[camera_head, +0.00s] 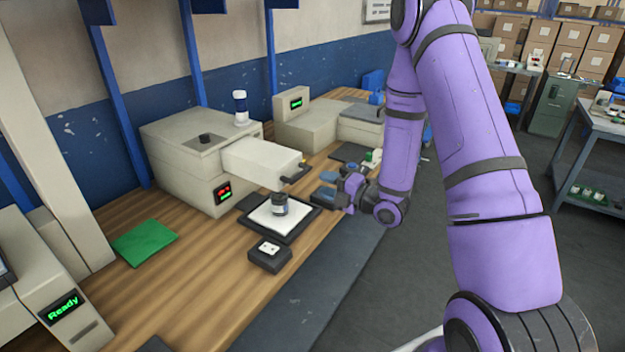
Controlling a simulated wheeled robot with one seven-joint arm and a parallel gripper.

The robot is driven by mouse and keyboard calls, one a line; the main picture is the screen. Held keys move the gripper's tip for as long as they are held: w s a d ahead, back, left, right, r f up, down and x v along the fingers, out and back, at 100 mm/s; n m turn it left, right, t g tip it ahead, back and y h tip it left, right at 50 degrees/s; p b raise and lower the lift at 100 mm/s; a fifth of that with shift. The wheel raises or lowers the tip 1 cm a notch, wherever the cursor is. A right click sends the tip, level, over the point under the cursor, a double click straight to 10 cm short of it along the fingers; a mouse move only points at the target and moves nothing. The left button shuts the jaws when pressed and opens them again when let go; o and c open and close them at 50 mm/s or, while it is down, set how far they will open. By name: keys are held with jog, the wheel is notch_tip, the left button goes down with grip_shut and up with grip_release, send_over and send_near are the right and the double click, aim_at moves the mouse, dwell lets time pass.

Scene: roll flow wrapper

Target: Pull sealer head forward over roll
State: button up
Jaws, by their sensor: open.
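The sealer head (262,162) is a pale block that juts out to the right from a large beige machine (172,170). It has a dark handle (294,175) at its front end. Below and in front of it, a small dark roll with a pale band (280,204) stands upright on a black-rimmed tray (247,226) with a white sheet. My gripper (325,190) is open, just right of the handle and roll, and appears apart from both. The exact gap between fingers and handle is too small to tell.
A black box with a white top (270,257) sits in front of the tray. A green mat (145,242) lies at left. Another beige machine (305,125) stands behind. Bare wooden bench (190,285) lies front left.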

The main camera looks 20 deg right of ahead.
jog(key=shift+v, duration=1.4)
jog(key=s+d+r+m+g+h, duration=0.1)
jog(key=s+r+m+g+h, duration=0.1)
jog(key=r+m+h, duration=0.55)
jog(key=s+d+r+m+g+h, duration=0.1)
jog(key=d+r+m+g+h, duration=0.3)
jog(key=r, duration=0.7)
jog(key=s+a+r+m+g, duration=0.1)
jog(key=s+a+r+m, duration=0.1)
jog(key=s, duration=0.6)
jog(key=s+a+r+m+g+y, duration=0.1)
jog(key=s+a+r+m, duration=0.2)
jog(key=s+m, duration=0.4)
jog(key=s+a+r+m+g, duration=0.1)
jog(key=s+a+r+m, duration=0.2)
jog(key=s, duration=0.7)
jog(key=shift+s+r+m+g, duration=0.3)
jog(key=shift+r+m+g, duration=0.1)
jog(key=shift+m, duration=0.25)
